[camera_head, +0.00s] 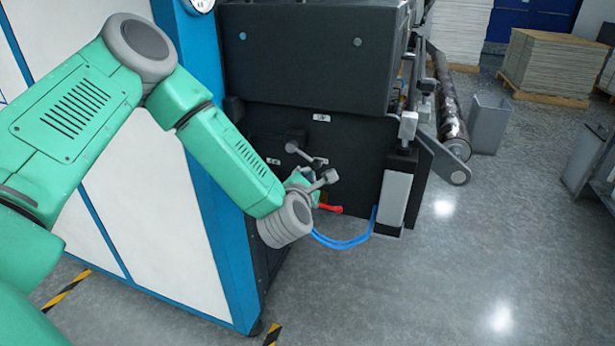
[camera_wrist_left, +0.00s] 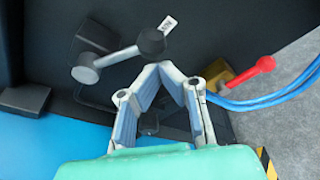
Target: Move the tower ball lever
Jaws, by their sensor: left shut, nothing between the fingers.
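A grey lever (camera_wrist_left: 112,58) with a rounded light knob at one end and a dark ball at the other is mounted on the dark machine panel in the left wrist view. It appears in the head view as a small ball-ended lever (camera_head: 303,154). My left gripper (camera_wrist_left: 161,68) is shut and empty. Its fingertips meet just below the dark ball, apart from it in the picture; the depth gap is unclear. In the head view my left gripper (camera_head: 302,178) is at the panel, partly hidden by its wrist. My right gripper is out of view.
A red-handled lever (camera_wrist_left: 258,68) sits on a yellow valve right of the fingers, near blue hoses (camera_head: 345,243). The machine's blue-and-white cabinet (camera_head: 150,190) stands close beside my left arm. A roller (camera_head: 450,105) is at the right. The floor in front is clear.

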